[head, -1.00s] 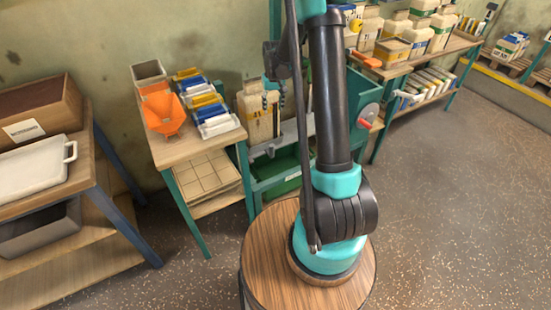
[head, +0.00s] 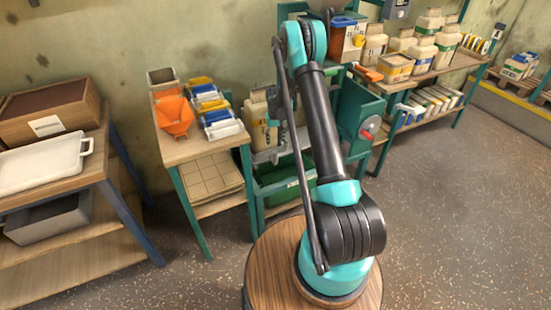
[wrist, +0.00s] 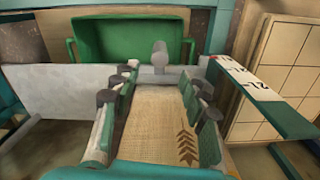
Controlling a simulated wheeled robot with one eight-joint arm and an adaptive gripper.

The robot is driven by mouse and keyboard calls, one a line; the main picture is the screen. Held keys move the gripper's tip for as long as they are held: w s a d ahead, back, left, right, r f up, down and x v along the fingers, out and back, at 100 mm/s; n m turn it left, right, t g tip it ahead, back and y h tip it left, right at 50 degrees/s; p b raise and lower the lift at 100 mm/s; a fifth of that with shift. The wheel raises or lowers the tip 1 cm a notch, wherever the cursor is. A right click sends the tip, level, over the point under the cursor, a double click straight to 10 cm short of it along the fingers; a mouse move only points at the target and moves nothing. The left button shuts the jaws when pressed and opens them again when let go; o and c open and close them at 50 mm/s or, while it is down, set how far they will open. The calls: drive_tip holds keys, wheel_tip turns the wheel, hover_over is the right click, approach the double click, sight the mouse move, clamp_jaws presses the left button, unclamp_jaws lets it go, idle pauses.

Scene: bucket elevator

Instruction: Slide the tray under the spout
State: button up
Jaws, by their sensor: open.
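A white tray (head: 45,163) with a raised rim and a handle at its right end lies on the left bench in the head view. A green bin (head: 285,174) sits low in the teal frame behind my arm; it also shows at the top of the wrist view (wrist: 130,40). I cannot single out the spout with certainty. My gripper (wrist: 158,88) is open in the wrist view. A woven sack (wrist: 155,125) with a dark wheat-ear print shows between its fingers; I cannot tell if they touch it. In the head view my arm hides most of this area.
A teal machine (head: 356,118) with a red-handled crank stands behind my arm. A small table (head: 180,152) holds an orange scoop (head: 174,114) and several coloured packs. A shelf with jars (head: 430,62) runs right. In the wrist view a grey plate (wrist: 50,92) stands left. Floor at right is clear.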

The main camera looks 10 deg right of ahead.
sight(275, 157)
wheel_tip(275, 157, down, 11)
drive_tip(key=shift+f, duration=0.1)
idle(0.3)
clamp_jaws()
idle(0.4)
